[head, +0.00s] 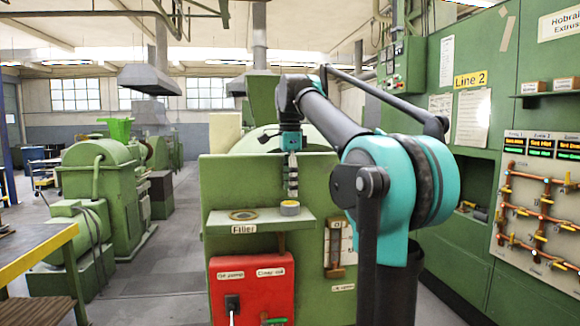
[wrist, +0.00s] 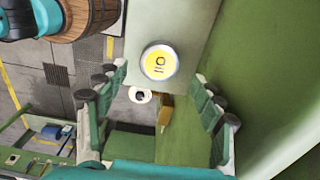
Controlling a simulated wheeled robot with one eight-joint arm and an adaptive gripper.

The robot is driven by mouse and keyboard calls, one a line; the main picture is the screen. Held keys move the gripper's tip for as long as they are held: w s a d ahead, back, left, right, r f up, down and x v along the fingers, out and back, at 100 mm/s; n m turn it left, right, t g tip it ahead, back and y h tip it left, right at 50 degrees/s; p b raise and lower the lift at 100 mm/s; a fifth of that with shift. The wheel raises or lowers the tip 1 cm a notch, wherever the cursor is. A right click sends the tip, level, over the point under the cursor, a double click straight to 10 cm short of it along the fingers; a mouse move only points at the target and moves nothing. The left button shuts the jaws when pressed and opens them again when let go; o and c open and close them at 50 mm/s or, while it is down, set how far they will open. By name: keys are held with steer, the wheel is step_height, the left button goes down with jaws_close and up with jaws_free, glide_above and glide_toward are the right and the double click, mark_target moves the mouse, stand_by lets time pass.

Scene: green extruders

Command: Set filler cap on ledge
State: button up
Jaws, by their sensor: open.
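The filler cap (head: 290,208) is a short grey cylinder standing on the right part of the green ledge (head: 262,222), which has a "Filler" label on its front. In the wrist view the cap (wrist: 159,62) shows a yellow top with dark marks and a pale rim, on the grey-green ledge (wrist: 190,22). A dark brass-coloured ring (head: 243,215) lies flat on the ledge left of the cap. My gripper (head: 291,193) points down just above the cap. In the wrist view my gripper (wrist: 162,77) is open and empty, its fingers on either side below the cap.
A green machine wall (head: 245,180) rises behind the ledge. A red box (head: 252,288) with switches is below it, and a small gauge (head: 335,250) is to its right.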

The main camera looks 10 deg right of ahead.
mark_target(290, 203)
step_height(290, 203, up, 8)
steer(key=shift+f, duration=0.25)
steer(key=shift+c, duration=0.3)
stand_by(1.1)
